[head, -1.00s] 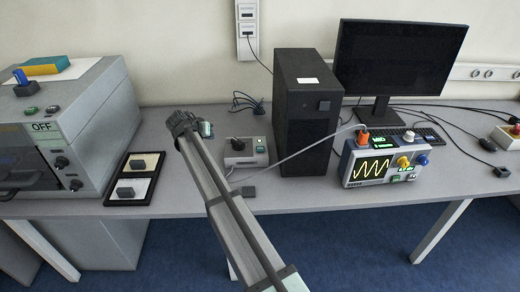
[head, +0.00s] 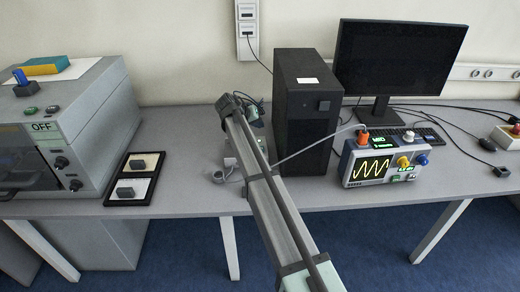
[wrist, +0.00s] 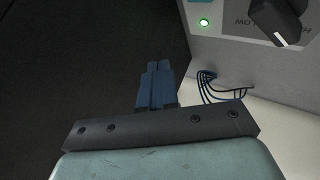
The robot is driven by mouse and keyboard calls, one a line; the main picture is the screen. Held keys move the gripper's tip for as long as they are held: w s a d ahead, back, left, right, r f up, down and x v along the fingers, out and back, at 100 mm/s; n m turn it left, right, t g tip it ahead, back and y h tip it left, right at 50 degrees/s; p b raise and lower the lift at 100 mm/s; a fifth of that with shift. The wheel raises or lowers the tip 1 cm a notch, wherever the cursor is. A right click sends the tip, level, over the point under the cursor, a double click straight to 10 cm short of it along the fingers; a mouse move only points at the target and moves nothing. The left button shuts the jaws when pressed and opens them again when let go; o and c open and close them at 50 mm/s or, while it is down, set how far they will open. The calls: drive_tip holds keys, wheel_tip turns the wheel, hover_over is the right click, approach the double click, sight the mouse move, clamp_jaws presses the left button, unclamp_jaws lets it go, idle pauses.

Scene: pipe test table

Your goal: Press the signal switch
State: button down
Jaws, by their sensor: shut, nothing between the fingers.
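In the wrist view my gripper's blue fingers (wrist: 156,86) are together and empty. A pale box (wrist: 222,48) stands at upper right, apart from the fingertips in the picture. It has a lit green lamp (wrist: 204,22), a black knob (wrist: 275,20) with a white mark, and a partly cut-off label. In the head view my arm covers most of the small box left of the computer tower, and the fingertips are hidden. I cannot read a signal switch label anywhere. A device with a yellow wave screen (head: 371,168) stands on the right, with yellow and blue knobs.
The black computer tower (head: 308,112) stands close to the right of my arm. A grey cable runs past its front to the wave-screen device. Bare table (head: 185,150) lies between.

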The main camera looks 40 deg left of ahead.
drive_tip(key=shift+f, duration=0.15)
approach(263, 146)
drive_tip(key=shift+w+r+x, duration=0.1)
drive_tip(key=shift+r+x, duration=0.05)
drive_tip(key=shift+x, duration=0.6)
drive_tip(key=shift+w+r+x, duration=0.1)
drive_tip(key=shift+w+x, duration=0.05)
drive_tip(key=shift+x, duration=0.65)
drive_tip(key=shift+w+r+x, duration=0.1)
drive_tip(key=shift+r+x, duration=0.05)
drive_tip(key=shift+x, duration=0.6)
drive_tip(key=shift+d+f, duration=0.1)
drive_tip(key=shift+f, duration=0.15)
idle(0.4)
drive_tip(key=shift+f, duration=0.2)
drive_tip(key=shift+f, duration=0.4)
idle(0.9)
idle(0.3)
drive_tip(key=shift+r, duration=0.85)
drive_tip(key=shift+r, duration=2.5)
